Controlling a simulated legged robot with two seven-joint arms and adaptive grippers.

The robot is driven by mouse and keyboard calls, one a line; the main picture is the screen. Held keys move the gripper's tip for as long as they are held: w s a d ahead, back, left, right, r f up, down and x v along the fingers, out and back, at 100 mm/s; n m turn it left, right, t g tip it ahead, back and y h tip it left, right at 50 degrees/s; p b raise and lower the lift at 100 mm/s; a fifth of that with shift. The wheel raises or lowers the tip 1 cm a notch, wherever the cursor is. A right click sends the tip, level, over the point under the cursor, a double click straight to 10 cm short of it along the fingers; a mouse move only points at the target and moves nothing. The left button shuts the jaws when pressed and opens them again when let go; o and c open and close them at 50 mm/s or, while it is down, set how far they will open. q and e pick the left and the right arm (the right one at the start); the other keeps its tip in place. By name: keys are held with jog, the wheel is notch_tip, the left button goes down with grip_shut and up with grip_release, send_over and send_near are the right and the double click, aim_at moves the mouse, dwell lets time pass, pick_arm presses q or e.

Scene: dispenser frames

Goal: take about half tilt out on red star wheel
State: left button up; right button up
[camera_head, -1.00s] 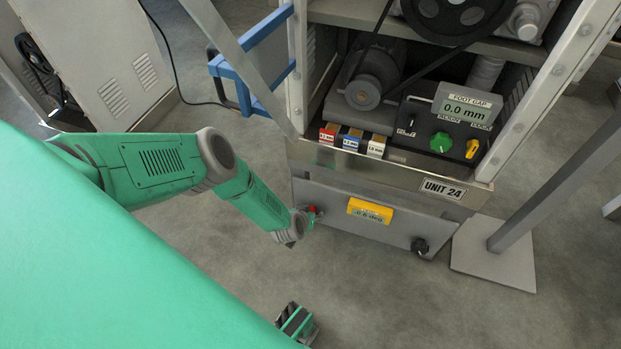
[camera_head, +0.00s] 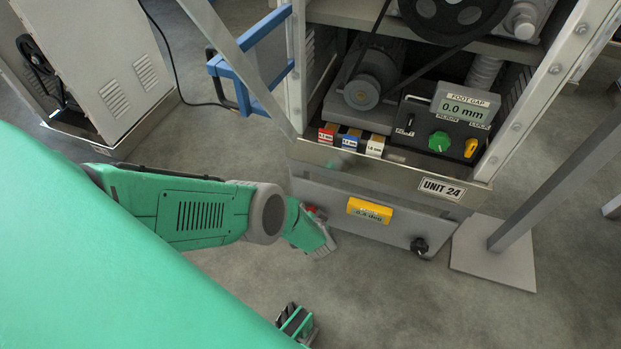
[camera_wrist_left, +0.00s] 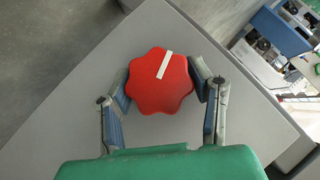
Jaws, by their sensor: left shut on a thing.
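The red star wheel (camera_wrist_left: 160,82) fills the middle of the left wrist view, with a white stripe on its face pointing up and slightly right. My left gripper (camera_wrist_left: 162,90) is shut on it, one finger on each side of its lobes. In the head view only a bit of the red wheel (camera_head: 312,211) shows, at the left end of the grey lower panel; my left gripper (camera_head: 322,246) and wrist hide the rest. A yellow display (camera_head: 370,210) on that panel carries a small reading in deg, too small to read surely. Part of my right gripper (camera_head: 297,322) shows at the bottom.
A black star knob (camera_head: 419,246) sits at the panel's right end. Above is the UNIT 24 cabinet with a foot gap display (camera_head: 465,103) reading 0.0 mm and a green knob (camera_head: 439,142). A slanted post on a flat foot (camera_head: 497,255) stands at right. The floor in front is clear.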

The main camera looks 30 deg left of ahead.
pick_arm(q)
jog(key=shift+s+d+f+m+y, duration=0.1)
jog(key=shift+d+m+y, duration=0.2)
jog(key=shift+y, duration=0.1)
dwell(0.5)
jog(key=o, duration=1.2)
jog(key=shift+a, duration=0.1)
jog(key=shift+s+d+r, duration=0.15)
jog(key=shift+d+r, duration=0.15)
jog(key=shift+d, duration=0.1)
jog(key=v, duration=1.1)
jog(key=shift+s+a, duration=0.1)
